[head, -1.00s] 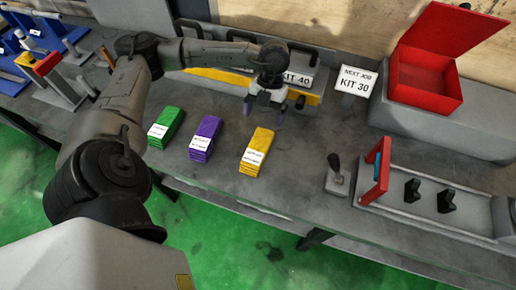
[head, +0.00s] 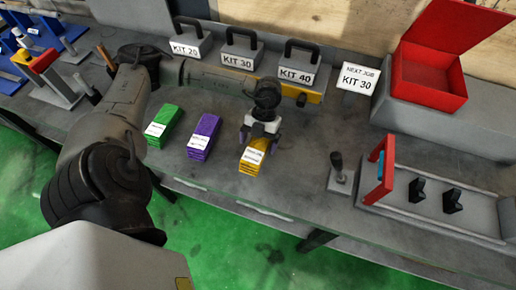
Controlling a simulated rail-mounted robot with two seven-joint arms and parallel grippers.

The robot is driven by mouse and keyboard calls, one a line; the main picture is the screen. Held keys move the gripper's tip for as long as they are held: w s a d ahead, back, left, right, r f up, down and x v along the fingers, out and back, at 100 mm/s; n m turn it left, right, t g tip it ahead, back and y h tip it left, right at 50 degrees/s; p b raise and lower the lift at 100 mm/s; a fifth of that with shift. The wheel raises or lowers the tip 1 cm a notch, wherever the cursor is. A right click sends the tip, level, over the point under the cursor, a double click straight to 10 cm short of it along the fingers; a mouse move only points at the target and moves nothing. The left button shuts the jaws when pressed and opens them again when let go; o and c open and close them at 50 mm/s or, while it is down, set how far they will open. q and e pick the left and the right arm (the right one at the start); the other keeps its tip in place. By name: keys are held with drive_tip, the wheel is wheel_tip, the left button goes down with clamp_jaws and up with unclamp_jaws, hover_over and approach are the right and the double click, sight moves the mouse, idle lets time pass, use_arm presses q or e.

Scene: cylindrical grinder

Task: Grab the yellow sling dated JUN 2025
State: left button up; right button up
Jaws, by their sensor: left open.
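A folded yellow sling (head: 252,158) lies on the grey bench with a white label on it; the date is too small to read. A purple sling (head: 204,135) and a green sling (head: 163,126), also labelled, lie to its left. My left gripper (head: 262,137) is open, pointing down at the far end of the yellow sling. It hides that end, and I cannot tell whether the fingers touch it. My right gripper is not in view.
Kit weights marked KIT 20 (head: 191,40), KIT 30 (head: 241,47) and KIT 40 (head: 297,65) stand behind. A NEXT JOB KIT 30 sign (head: 357,77) and an open red box (head: 430,80) are at right. A black-handled lever (head: 339,172) stands right of the yellow sling.

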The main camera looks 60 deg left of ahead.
use_arm(q)
drive_tip(key=shift+x, duration=1.1)
drive_tip(key=shift+c, duration=0.2)
drive_tip(key=c, duration=1.1)
drive_tip(key=shift+r, duration=0.1)
drive_tip(key=shift+c, duration=0.2)
drive_tip(key=shift+r, duration=0.1)
